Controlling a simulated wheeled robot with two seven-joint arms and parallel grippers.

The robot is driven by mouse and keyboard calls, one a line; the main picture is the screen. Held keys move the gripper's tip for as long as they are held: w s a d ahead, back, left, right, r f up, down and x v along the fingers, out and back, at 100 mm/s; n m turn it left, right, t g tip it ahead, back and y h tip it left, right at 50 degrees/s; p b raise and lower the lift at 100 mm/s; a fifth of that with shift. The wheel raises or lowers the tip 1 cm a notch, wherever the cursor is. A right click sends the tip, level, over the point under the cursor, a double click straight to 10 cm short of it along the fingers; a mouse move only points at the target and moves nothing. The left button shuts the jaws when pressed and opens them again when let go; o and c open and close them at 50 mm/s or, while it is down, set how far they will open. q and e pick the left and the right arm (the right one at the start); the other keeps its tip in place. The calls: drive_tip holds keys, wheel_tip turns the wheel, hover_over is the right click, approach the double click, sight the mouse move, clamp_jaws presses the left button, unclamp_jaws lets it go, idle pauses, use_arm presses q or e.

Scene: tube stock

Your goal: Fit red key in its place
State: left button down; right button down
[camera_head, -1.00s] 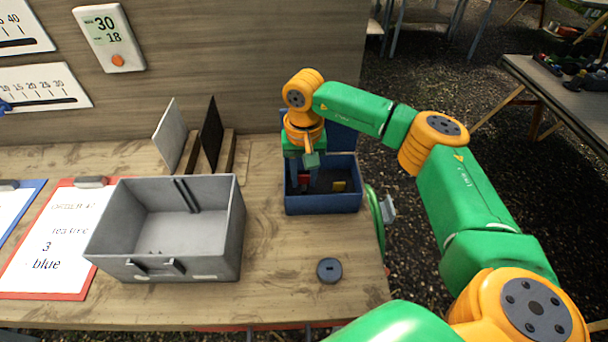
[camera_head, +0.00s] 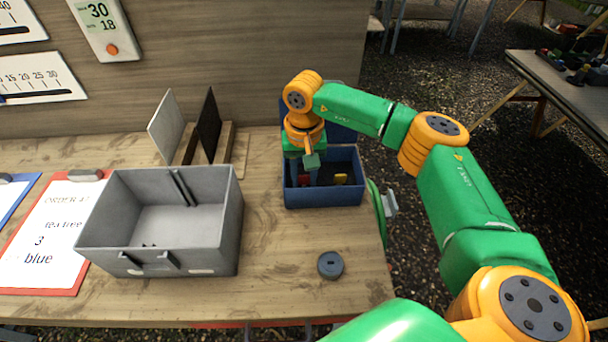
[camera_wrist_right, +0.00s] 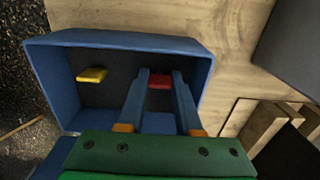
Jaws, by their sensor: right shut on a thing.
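The red key (camera_wrist_right: 159,81) lies low inside the blue box, between the fingertips of my right gripper (camera_wrist_right: 160,88). In the head view the red key (camera_head: 304,180) is partly hidden by the fingers. My right gripper (camera_head: 304,176) points down into the box and is shut on the red key. A round dark grey piece with a small slot (camera_head: 330,264) lies on the table in front of the box. My left gripper is not in view.
The blue box (camera_head: 325,197) has an open lid behind it and also holds a yellow piece (camera_head: 341,179). A grey bin (camera_head: 160,262) stands to the left, with upright panels in a wooden rack (camera_head: 226,145) behind. Table between bin and round piece is clear.

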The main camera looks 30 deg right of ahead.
drive_tip(key=c, duration=0.5)
unclamp_jaws()
wheel_tip(320, 180, up, 6)
drive_tip(key=shift+r+b, duration=0.15)
drive_tip(key=shift+b, duration=0.5)
drive_tip(key=shift+r, duration=0.5)
